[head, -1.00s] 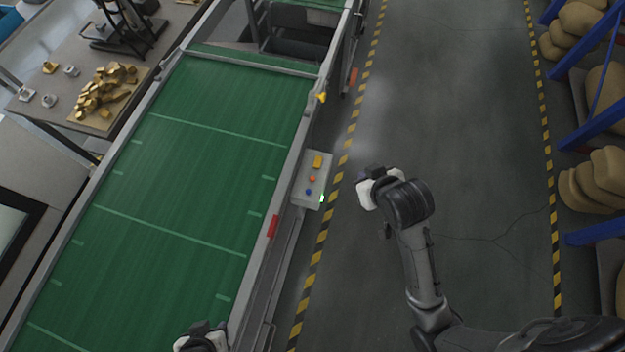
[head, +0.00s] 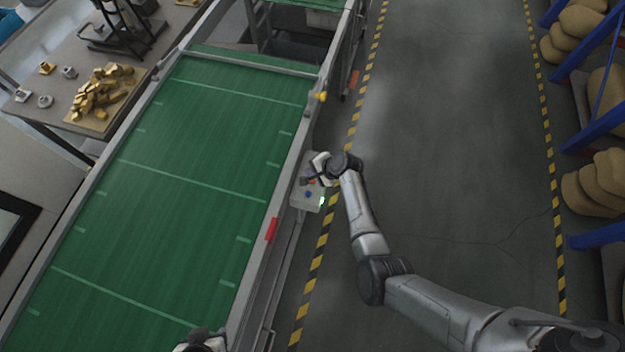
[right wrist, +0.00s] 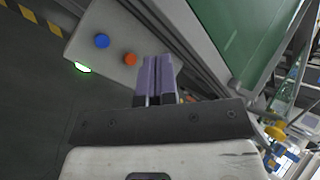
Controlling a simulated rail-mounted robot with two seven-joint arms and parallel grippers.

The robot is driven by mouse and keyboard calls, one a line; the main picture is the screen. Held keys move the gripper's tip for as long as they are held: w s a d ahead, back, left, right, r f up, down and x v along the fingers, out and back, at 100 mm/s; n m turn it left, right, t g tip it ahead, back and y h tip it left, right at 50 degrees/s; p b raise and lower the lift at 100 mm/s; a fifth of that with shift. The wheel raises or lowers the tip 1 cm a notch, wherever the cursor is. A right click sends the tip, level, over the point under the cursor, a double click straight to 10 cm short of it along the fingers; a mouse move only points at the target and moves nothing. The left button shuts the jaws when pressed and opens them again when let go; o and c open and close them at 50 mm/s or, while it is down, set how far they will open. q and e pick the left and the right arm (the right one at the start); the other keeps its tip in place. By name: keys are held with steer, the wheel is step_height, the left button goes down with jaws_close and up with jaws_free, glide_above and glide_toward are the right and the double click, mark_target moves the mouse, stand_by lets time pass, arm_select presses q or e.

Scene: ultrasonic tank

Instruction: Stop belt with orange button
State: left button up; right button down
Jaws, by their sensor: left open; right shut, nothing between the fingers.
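The control box (head: 300,203) is a pale panel at the belt's right side. It also shows in the right wrist view (right wrist: 95,22). Its orange button (right wrist: 130,59) sits beside a blue button (right wrist: 101,41); in the head view the orange button (head: 312,181) is partly covered by my right gripper (head: 306,181). In the right wrist view the purple fingers (right wrist: 158,62) are shut and empty, their tips just right of the orange button. I cannot tell their height above the panel. The green belt (head: 170,215) runs alongside. My left gripper (head: 205,343) is open at the bottom edge, partly cut off.
A green light (head: 322,201) glows on the box's edge. A red piece (head: 271,230) and a yellow knob (head: 321,96) are on the belt's right rail. The floor aisle (head: 450,130) is clear. Blue racks with sacks (head: 590,190) stand right.

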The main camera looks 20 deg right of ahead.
steer(key=shift+w+d+r+m+t, duration=0.1)
steer(key=shift+w+m+t, duration=0.2)
steer(key=shift+m, duration=0.75)
steer(key=shift+w+d+r+m+t, duration=0.15)
steer(key=shift+w+m+t, duration=0.2)
steer(key=shift+m, duration=0.65)
steer(key=shift+w+d+f+m+t, duration=0.1)
steer(key=shift+w+m+t, duration=0.2)
steer(key=shift+m, duration=0.75)
steer(key=b, duration=0.7)
glide_above(312, 181)
step_height(312, 181, down, 6)
steer(key=shift+s+f, duration=0.1)
steer(key=shift+f, duration=0.15)
steer(key=shift+f+b, duration=0.95)
steer(key=shift+f, duration=0.15)
